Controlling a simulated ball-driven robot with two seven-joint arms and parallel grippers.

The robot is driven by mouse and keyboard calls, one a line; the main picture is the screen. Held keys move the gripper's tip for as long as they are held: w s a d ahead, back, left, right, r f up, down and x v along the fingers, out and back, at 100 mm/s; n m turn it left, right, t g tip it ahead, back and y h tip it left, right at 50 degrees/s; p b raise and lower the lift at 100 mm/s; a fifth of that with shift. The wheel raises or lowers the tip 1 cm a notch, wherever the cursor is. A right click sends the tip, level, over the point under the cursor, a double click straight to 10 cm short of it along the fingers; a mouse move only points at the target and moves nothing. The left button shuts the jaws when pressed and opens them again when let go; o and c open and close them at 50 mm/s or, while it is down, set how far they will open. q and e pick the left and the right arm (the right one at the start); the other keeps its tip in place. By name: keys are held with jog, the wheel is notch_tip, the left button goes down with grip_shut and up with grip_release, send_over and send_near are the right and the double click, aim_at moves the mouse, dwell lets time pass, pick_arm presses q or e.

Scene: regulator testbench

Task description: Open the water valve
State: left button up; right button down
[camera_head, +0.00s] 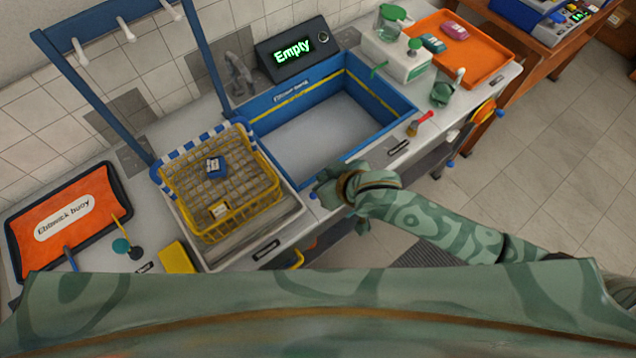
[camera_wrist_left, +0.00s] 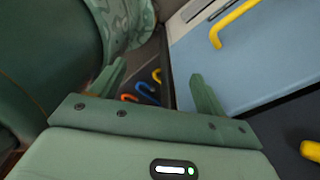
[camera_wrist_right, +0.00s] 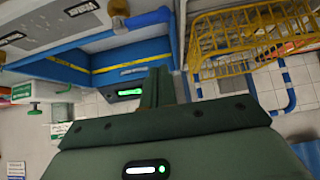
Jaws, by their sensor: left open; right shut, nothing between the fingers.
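In the right wrist view, a label reading "Water" (camera_wrist_right: 82,8) is at the upper left. In the head view, my right gripper (camera_head: 325,194) is at the counter's front edge by the sink (camera_head: 318,138), and hides most of the valve area. My left gripper (camera_wrist_left: 158,85) is open and empty, low beside a blue-grey panel with a yellow handle (camera_wrist_left: 232,22).
A display reading "Empty" (camera_head: 292,46) stands behind the sink, near the faucet (camera_head: 238,75). A yellow basket (camera_head: 225,188) sits left of the sink. An orange tray (camera_head: 460,50) is at the right.

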jog(key=b+x, duration=0.3)
jog(key=x, duration=0.7)
jog(key=shift+s+b, duration=0.1)
jog(key=shift+b, duration=0.2)
jog(key=shift+s+d+f+p, duration=0.15)
jog(key=shift+s+d+p, duration=0.05)
jog(key=shift+s+d, duration=0.3)
jog(key=shift+s+d+f+p, duration=0.2)
jog(key=shift+s+d, duration=0.2)
jog(key=shift+s, duration=0.25)
jog(key=shift+s+d, duration=0.3)
jog(key=shift+s, duration=0.1)
jog(key=shift+a, duration=0.1)
